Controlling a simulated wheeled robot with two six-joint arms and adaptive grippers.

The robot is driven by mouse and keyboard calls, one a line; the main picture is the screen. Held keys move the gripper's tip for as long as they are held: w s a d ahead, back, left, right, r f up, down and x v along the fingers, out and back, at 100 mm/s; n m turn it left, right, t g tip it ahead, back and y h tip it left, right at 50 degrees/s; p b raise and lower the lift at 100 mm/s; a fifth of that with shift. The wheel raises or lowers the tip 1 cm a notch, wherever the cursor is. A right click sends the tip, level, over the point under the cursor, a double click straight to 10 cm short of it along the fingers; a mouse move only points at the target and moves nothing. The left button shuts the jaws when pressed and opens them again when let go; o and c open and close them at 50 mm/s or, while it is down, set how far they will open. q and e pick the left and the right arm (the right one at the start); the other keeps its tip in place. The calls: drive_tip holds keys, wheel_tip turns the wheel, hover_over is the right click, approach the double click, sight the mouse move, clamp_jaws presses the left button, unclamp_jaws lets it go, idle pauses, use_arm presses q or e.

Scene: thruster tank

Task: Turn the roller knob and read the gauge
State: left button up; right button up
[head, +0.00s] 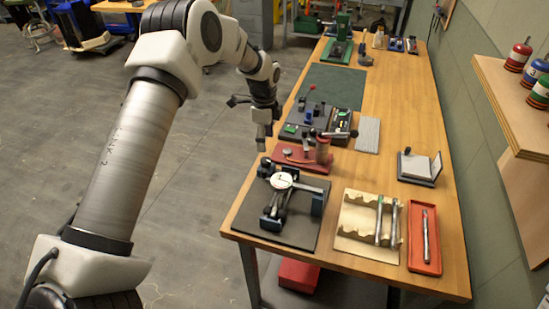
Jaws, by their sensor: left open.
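The gauge (283,181) is a round white dial on a black fixture that stands on a dark mat (300,230) at the near left of the workbench. Black round parts show on the fixture beside the dial; I cannot tell which of them is the roller knob. The dial reading is too small to make out. My left gripper (262,143) is open and empty, pointing down near the bench's left edge. In the picture it is above the fixture, apart from it. My right gripper is out of view.
A red base with a lever (300,158) stands just behind the fixture. A wooden rack (352,246) and a red tray (414,262) with rods lie to the right.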

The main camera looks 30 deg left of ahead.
sight(265, 160)
use_arm(q)
drive_tip(key=shift+s+f+p, duration=0.25)
drive_tip(key=shift+s+p, duration=0.05)
drive_tip(key=shift+p, duration=0.1)
wheel_tip(265, 160, down, 6)
drive_tip(key=shift+w+f+p, duration=0.1)
drive_tip(key=shift+w+p, duration=0.05)
drive_tip(key=shift+p, duration=0.85)
drive_tip(key=shift+f, duration=0.45)
drive_tip(key=shift+r, duration=0.1)
drive_tip(key=shift+c, duration=0.7)
drive_tip(key=c, duration=1)
